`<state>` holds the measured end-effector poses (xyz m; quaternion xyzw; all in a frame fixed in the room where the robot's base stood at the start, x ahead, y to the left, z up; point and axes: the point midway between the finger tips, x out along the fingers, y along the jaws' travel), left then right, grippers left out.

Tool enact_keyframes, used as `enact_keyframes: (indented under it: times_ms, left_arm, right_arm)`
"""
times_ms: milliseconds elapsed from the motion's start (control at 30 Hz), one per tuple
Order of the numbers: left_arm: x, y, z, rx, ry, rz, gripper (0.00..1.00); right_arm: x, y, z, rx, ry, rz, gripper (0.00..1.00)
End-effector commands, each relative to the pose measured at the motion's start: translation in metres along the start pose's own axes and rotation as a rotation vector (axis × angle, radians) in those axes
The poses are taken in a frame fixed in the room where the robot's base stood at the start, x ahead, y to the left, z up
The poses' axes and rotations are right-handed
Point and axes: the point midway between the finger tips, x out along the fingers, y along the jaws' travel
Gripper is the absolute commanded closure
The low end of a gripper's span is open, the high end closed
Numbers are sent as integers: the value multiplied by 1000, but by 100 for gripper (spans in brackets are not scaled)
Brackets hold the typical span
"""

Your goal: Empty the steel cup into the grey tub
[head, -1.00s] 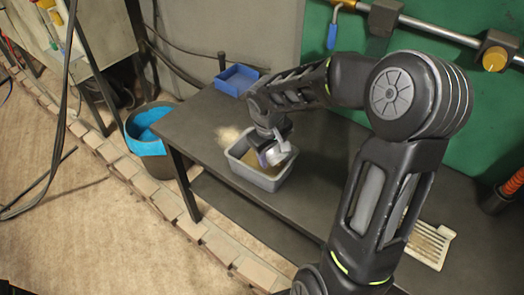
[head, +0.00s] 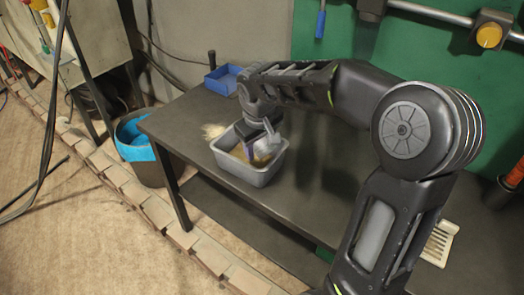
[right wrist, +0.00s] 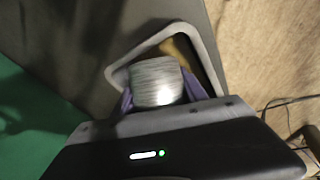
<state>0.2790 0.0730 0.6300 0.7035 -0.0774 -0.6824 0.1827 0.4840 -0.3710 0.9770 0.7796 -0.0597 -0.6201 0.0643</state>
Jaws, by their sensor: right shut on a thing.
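The steel cup (head: 270,144) is tilted over the grey tub (head: 236,169) on the dark table. My right gripper (head: 259,143) is shut on the cup, partly hidden by my wrist. In the right wrist view the cup (right wrist: 156,82) sits between the purple fingers and hides part of the tub, whose pale rim (right wrist: 205,48) shows behind it. Tan-brown material (head: 262,160) lies in the tub. I cannot see whether anything is left inside the cup. My left gripper is not in view.
A pale pile or tuft (head: 213,131) lies on the dark table (head: 185,120) beside the tub. A blue tray (head: 222,82) stands at the back. A blue-lined bin (head: 133,130) stands off the table's left end. A white slotted tray (head: 439,243) is at the right.

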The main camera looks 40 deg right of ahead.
Motion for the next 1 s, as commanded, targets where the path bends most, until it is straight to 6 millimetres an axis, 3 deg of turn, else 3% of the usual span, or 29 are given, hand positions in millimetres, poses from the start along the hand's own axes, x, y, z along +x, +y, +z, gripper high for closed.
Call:
enact_keyframes:
  times_ms: [267, 567, 733, 800, 1000]
  left_arm:
    - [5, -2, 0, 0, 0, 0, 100]
    - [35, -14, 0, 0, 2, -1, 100]
    - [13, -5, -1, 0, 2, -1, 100]
    - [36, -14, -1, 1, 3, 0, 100]
    - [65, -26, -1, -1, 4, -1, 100]
  right_arm:
    - [2, 0, 0, 2, 12, -1, 92]
    - [11, -2, 1, 23, 115, -8, 92]
    - [-24, 4, -8, 32, 158, -12, 92]
    - [-19, 4, -9, 46, 222, -16, 92]
    - [-38, 6, -18, 79, 394, -31, 92]
